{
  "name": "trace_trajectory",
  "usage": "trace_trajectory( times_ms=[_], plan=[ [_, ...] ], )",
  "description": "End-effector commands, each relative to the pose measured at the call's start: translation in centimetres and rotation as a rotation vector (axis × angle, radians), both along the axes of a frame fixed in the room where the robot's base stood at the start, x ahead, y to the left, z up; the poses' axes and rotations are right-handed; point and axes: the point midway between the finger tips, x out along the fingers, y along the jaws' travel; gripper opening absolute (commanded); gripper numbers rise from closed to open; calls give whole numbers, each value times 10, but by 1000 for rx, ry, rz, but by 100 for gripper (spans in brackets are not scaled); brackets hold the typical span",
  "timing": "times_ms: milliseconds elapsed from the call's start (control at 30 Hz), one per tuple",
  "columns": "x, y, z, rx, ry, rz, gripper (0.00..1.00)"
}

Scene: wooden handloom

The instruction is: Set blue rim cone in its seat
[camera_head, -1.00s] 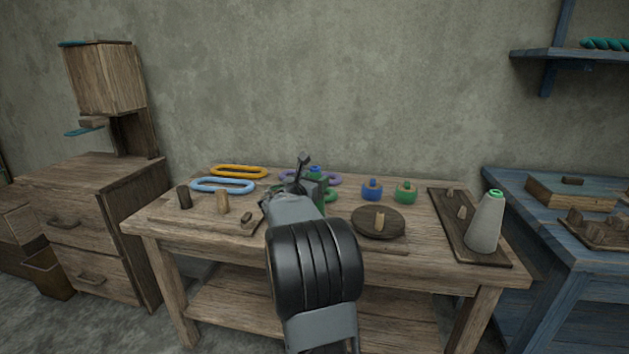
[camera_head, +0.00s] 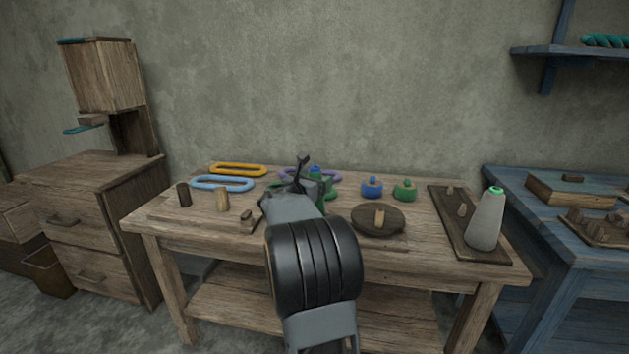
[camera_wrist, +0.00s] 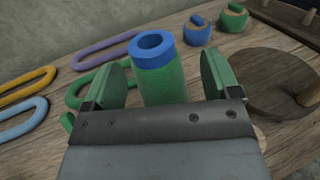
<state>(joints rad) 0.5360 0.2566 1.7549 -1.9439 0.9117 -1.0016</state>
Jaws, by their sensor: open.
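The blue rim cone, a green body with a blue ring-shaped top (camera_wrist: 152,48), stands between my gripper's fingers in the wrist view. Its lower part is hidden behind the gripper's body. Only a bit of its blue rim (camera_head: 315,168) shows in the head view, behind my gripper (camera_head: 314,182). My gripper (camera_wrist: 168,82) is open, with one green finger pad on each side of the cone and gaps visible near its top. At the right of the table, a dark peg board (camera_head: 484,255) carries bare wooden pegs and a grey cone with a green rim (camera_head: 485,222).
A round wooden disc with a peg (camera_head: 362,222) lies right of my arm. Blue (camera_head: 372,188) and green (camera_head: 405,190) knobbed pieces stand behind it. Yellow (camera_head: 238,170), light blue (camera_head: 222,184) and purple (camera_wrist: 105,48) loops lie left and behind. Two short posts stand at the left.

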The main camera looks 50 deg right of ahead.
Motion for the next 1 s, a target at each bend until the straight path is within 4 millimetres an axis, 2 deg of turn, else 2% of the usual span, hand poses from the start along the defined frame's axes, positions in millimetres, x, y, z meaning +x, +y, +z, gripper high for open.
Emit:
trace_trajectory(
  times_ms=[167, 400, 600, 800, 1000],
  plan=[
    [-4, 23, 2, 0, 0, 3, 82],
    [-14, 72, 3, 0, -1, 5, 82],
    [-22, 106, 2, 0, 0, 4, 82],
    [-26, 126, 2, -1, -1, 2, 82],
    [-28, 133, 1, 0, -1, 0, 82]
  ],
)
